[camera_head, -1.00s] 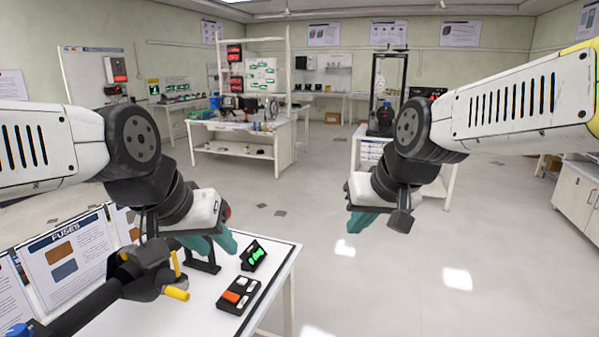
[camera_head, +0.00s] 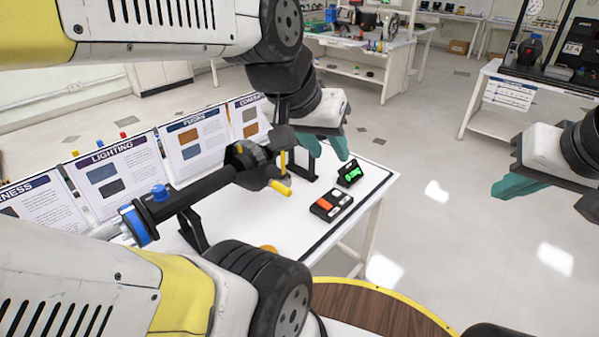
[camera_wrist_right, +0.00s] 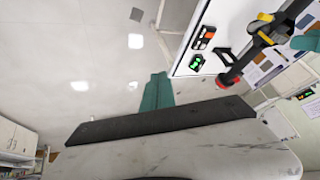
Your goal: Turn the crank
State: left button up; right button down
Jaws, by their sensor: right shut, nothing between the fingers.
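The crank (camera_head: 247,158) is a dark hub with short yellow handles (camera_head: 280,187), on a thick black shaft (camera_head: 190,195) with a blue ring, over the white table. It also shows in the right wrist view (camera_wrist_right: 262,32). My left gripper (camera_head: 326,146) has its teal fingers apart, just behind and right of the crank, with no visible contact. My right gripper (camera_head: 513,187) is shut and empty, far right of the table over open floor. Its teal fingers (camera_wrist_right: 157,92) show together in the wrist view.
A black box with orange and white buttons (camera_head: 331,204) and a small green-lit display (camera_head: 349,173) sit on the table's right part. Information panels (camera_head: 118,176) stand along its back edge. A round wooden top (camera_head: 375,310) is in front. Floor between the tables is clear.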

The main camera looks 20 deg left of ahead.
aim_at(282, 186)
jog(key=k+j+u, duration=0.1)
jog(key=u, duration=0.3)
jog(key=k+j+u, duration=0.1)
jog(key=j+u, duration=0.15)
jog(key=u, duration=0.15)
